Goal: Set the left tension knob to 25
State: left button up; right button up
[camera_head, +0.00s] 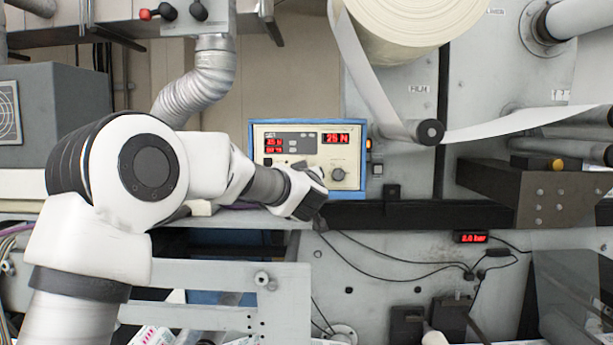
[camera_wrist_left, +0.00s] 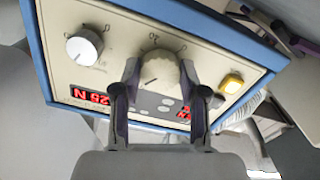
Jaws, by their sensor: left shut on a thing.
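The tension control panel (camera_head: 357,186) is a cream box with a blue frame, mounted upright in the middle of the head view. My left gripper (camera_wrist_left: 160,92) is shut on the left tension knob (camera_wrist_left: 160,68), one finger on each side of it. The white right knob (camera_wrist_left: 84,48) is free; it also shows in the head view (camera_head: 338,174). In the head view my left gripper (camera_head: 306,180) covers the left knob. The right red display (camera_head: 335,138) reads 25 N. The upper row of the left display (camera_head: 273,141) appears to read 25 N.
A lit yellow button (camera_wrist_left: 231,84) sits beside the held knob. A paper roll (camera_head: 410,25) and its web hang above and right of the panel. A small red display (camera_head: 471,238) reads 2.0 bar. Loose black cables run below the panel.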

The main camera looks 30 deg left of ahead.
pick_arm(q)
jog(key=o, duration=1)
jog(key=shift+o, duration=0.7)
jog(key=shift+w+f, duration=0.1)
jog(key=shift+w, duration=0.1)
jog(key=v, duration=1.1)
jog(key=shift+s, duration=0.4)
jog(key=shift+s+d, duration=0.1)
jog(key=shift+d, duration=0.05)
